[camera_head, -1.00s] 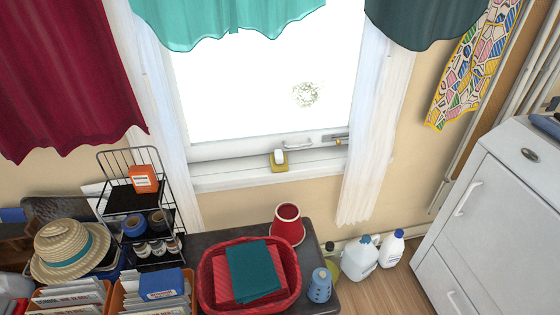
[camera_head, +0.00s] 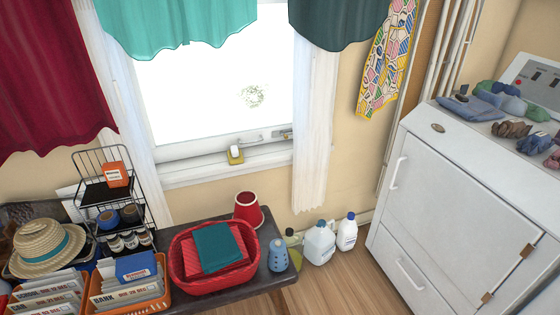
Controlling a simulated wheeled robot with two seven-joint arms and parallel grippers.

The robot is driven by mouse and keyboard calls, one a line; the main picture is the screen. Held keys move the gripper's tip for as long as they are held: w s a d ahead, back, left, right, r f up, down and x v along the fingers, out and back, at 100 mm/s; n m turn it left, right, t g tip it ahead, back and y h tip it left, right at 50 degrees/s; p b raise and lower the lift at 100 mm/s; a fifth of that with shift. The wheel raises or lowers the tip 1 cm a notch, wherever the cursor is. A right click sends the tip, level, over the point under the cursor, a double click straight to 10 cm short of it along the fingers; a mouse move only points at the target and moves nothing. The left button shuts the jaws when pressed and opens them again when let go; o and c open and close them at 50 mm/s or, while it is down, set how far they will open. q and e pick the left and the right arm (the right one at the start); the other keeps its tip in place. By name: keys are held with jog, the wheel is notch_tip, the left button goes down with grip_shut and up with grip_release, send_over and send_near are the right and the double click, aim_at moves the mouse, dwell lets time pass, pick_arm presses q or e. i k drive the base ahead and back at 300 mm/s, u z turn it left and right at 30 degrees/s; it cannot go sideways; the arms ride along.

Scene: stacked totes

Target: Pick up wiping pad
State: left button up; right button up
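A small yellow pad-like object with a white top (camera_head: 235,154) is on the window sill, below the glass; it looks like the wiping pad, but it is too small to be sure. A greyish smudge (camera_head: 252,96) marks the bright window pane above it. Neither of my grippers is in view, and nothing touches the yellow object.
Several jugs (camera_head: 319,243) stand on the floor. A white cabinet-like appliance (camera_head: 462,190) stands at right. Some wooden floor is clear.

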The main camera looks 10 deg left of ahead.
aim_at(234, 155)
jog(key=u, duration=0.45)
jog(key=i, duration=0.95)
jog(key=u, duration=1)
